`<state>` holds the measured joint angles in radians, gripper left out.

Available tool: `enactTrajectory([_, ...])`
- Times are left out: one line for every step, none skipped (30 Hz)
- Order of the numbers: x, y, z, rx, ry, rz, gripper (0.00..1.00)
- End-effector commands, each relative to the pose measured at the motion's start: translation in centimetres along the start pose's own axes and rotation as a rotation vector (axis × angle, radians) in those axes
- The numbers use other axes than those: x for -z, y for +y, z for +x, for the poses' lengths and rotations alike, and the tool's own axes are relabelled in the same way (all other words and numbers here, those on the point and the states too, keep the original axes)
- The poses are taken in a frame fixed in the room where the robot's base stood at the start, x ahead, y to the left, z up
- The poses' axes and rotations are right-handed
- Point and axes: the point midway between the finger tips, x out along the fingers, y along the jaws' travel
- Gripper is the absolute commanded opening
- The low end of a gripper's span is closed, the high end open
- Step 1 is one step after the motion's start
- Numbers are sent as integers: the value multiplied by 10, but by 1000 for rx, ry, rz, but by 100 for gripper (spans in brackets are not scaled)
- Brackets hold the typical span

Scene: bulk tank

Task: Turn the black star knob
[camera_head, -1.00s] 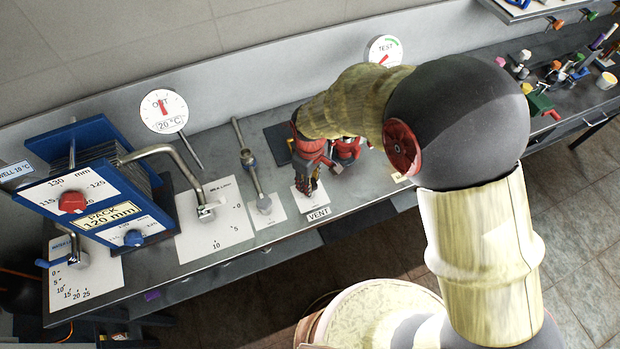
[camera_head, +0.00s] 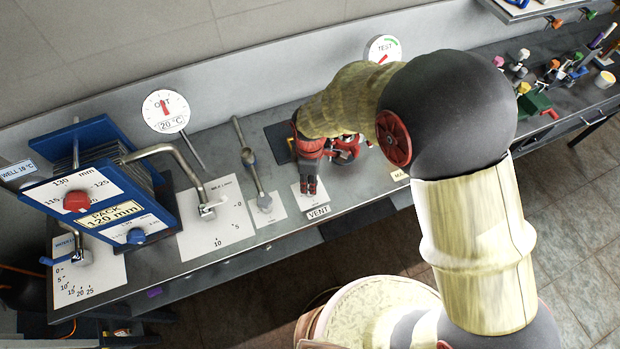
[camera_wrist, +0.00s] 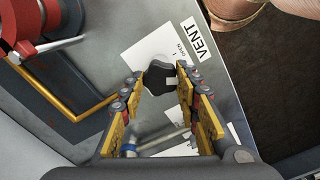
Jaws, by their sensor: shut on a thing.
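The black star knob (camera_wrist: 158,80) stands on a small white plate (camera_wrist: 150,50) marked VENT, on the grey bench. In the wrist view it sits between the tips of my gripper (camera_wrist: 159,74), with a finger on either side. My gripper is shut on it. In the head view my gripper (camera_head: 309,187) points down at the white plate (camera_head: 305,204) behind the VENT label (camera_head: 318,212). There the fingers hide the knob.
A bare pipe with a lever and its white plate (camera_head: 264,208) stand just left of the gripper. A red fitting (camera_head: 346,148) is close on the right. A dial gauge (camera_head: 165,111) and a blue plate pack (camera_head: 80,195) are further left. The bench's front edge is near.

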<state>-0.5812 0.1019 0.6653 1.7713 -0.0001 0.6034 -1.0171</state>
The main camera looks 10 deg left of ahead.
Motion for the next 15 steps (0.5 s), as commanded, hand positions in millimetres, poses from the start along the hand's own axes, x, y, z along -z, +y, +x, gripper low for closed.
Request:
enactTrajectory([0, 1, 0, -2, 1, -1, 7])
enactTrajectory([0, 1, 0, -2, 1, -1, 7])
enactTrajectory([0, 1, 0, -2, 1, -1, 7])
enactTrajectory([0, 1, 0, -2, 1, 0, 7])
enactTrajectory([0, 1, 0, -2, 1, 0, 7])
enactTrajectory([0, 1, 0, -2, 1, 0, 7])
enactTrajectory([0, 1, 0, -2, 1, 0, 7])
enactTrajectory([0, 1, 0, -2, 1, 0, 7])
enactTrajectory([0, 1, 0, -2, 1, 0, 33])
enactTrajectory([0, 1, 0, -2, 1, 0, 34])
enactTrajectory([0, 1, 0, -2, 1, 1, 36])
enactTrajectory([0, 1, 0, -2, 1, 1, 38])
enactTrajectory([0, 1, 0, -2, 1, 1, 40])
enactTrajectory([0, 1, 0, -1, 1, 1, 42])
enactTrajectory([0, 0, 0, -1, 1, 1, 44])
